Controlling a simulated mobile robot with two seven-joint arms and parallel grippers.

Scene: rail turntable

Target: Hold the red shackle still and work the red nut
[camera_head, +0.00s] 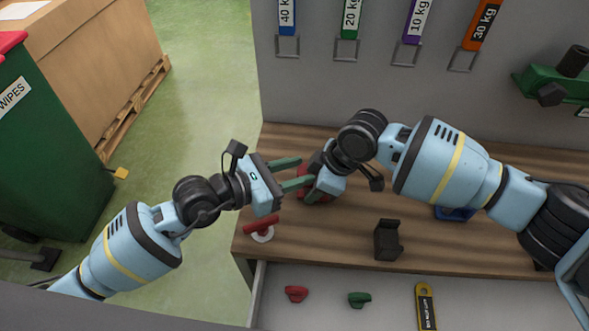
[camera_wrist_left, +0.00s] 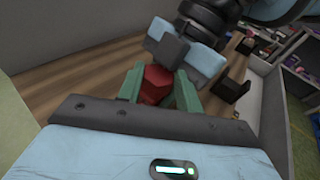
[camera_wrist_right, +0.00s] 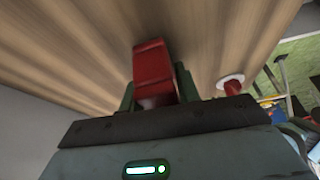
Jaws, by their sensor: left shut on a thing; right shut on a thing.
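My left gripper (camera_head: 299,174) reaches in from the left, its green fingers on either side of a faceted red piece, which looks like the red nut (camera_wrist_left: 157,85). It is shut on this piece. My right gripper (camera_wrist_right: 152,95) comes from the right and above, just beyond my left fingers. It is shut on a blocky red piece, which looks like the red shackle (camera_wrist_right: 152,65); a little red also shows below my right gripper in the head view (camera_head: 316,194). The join between nut and shackle is hidden by the grippers.
A red handle on a white disc (camera_head: 262,229) sits near the bench's left corner. A black holder (camera_head: 388,240) stands at the front edge. An open drawer (camera_head: 390,309) below holds red and green pieces and a yellow-black tool. A green device (camera_head: 555,78) is on the back wall.

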